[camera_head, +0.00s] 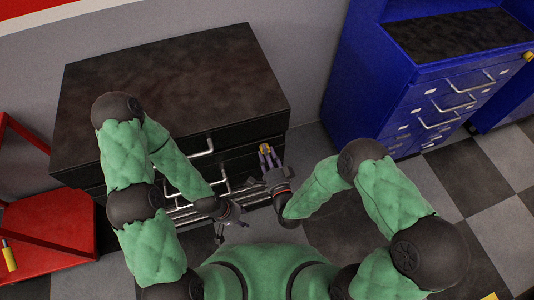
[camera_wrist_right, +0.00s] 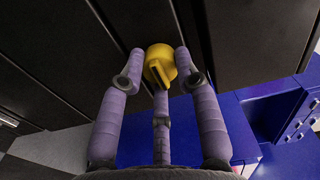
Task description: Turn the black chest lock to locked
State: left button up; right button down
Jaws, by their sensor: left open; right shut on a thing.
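The black chest (camera_head: 175,80) stands against the wall, its drawer front facing me. Its yellow lock (camera_head: 265,149) is at the right of the drawer front, partly covered by my fingers. My right gripper (camera_head: 267,150) is shut on the lock. In the right wrist view the round yellow lock (camera_wrist_right: 158,56) sits between the purple fingers of the right gripper (camera_wrist_right: 160,72). A dark slot or key shape on it lies at a slant; I cannot tell which lock setting this is. My left gripper (camera_head: 231,230) is open and empty, in front of the lower drawers.
Silver drawer handles (camera_head: 203,149) stick out of the chest front near my left arm. A blue cabinet (camera_head: 365,85) stands to the right, with checkered floor (camera_head: 475,160) before it. A red stand (camera_head: 55,225) is at the left.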

jog(key=c, duration=0.9)
grip_release()
jog(key=v, duration=0.7)
jog(key=shift+s, duration=0.25)
